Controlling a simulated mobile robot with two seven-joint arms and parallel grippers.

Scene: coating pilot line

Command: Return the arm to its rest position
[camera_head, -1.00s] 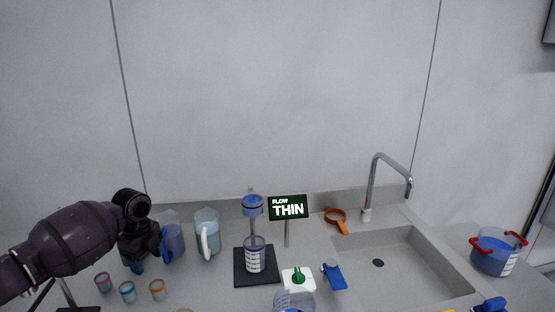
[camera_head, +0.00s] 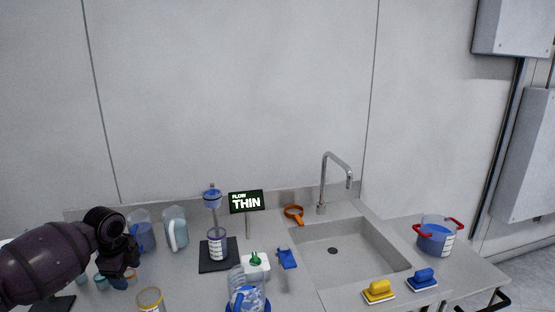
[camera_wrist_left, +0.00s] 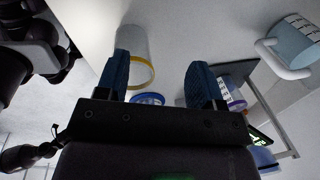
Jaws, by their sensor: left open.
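My left arm comes in from the left in the head view. Its gripper (camera_head: 121,281) hangs low over the left part of the counter, by the small cups, with the fingers partly hidden under the dark wrist. In the left wrist view the two blue fingers (camera_wrist_left: 158,80) stand well apart, open, with nothing held between them. A clear container with a yellow rim (camera_wrist_left: 136,45) shows beyond the fingers there. My right gripper is not seen.
Behind the gripper stand a blue pitcher (camera_head: 141,236) and a clear pitcher (camera_head: 176,240). A yellow-rimmed jar (camera_head: 150,301) stands in front. A display reading THIN (camera_head: 246,202), a sink (camera_head: 385,262), sponges (camera_head: 379,291) and a red-handled pot (camera_head: 437,239) lie rightward.

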